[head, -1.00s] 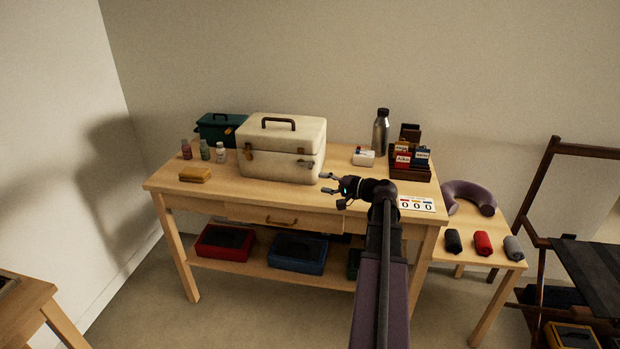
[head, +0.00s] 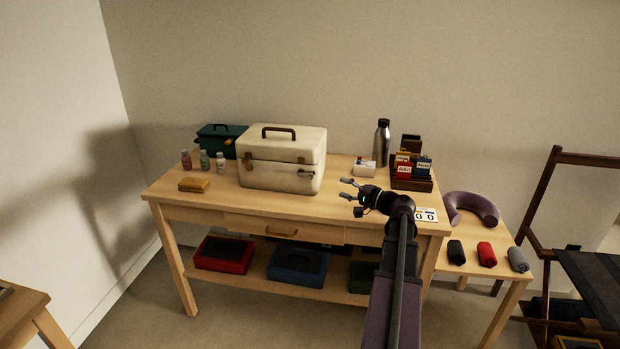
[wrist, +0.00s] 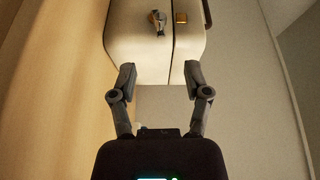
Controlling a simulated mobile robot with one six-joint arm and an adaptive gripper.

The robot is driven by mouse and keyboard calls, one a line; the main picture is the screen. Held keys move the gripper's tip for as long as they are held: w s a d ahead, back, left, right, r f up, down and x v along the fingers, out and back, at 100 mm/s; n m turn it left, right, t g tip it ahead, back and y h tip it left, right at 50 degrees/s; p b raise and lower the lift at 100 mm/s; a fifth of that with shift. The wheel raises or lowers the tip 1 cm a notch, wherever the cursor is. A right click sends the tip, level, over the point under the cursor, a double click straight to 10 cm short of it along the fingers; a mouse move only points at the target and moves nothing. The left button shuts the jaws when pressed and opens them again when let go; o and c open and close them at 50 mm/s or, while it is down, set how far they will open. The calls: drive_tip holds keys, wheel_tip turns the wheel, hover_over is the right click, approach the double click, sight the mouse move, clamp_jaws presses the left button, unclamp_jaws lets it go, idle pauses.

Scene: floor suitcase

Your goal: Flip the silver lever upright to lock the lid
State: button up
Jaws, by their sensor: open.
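A cream case (head: 280,176) with a closed-looking lid and a brown top handle stands on the wooden table. In the wrist view the case (wrist: 138,45) fills the top middle, turned sideways, with its lid seam running up and down. A silver lever (wrist: 157,22) sits on the body side of the seam, beside a brass plate (wrist: 181,17) on the lid side; its exact tilt is hard to tell. In the head view a small latch (head: 304,160) shows at the front right. My gripper (head: 346,188) is open and empty, right of the case and apart from it; its spread fingers (wrist: 160,78) show below the lever.
A steel flask (head: 382,140), a white box (head: 364,168) and a card holder (head: 411,176) stand at the right.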

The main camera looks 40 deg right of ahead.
sight(311, 174)
drive_tip(key=x, duration=1.3)
clamp_jaws()
drive_tip(key=shift+a, duration=0.15)
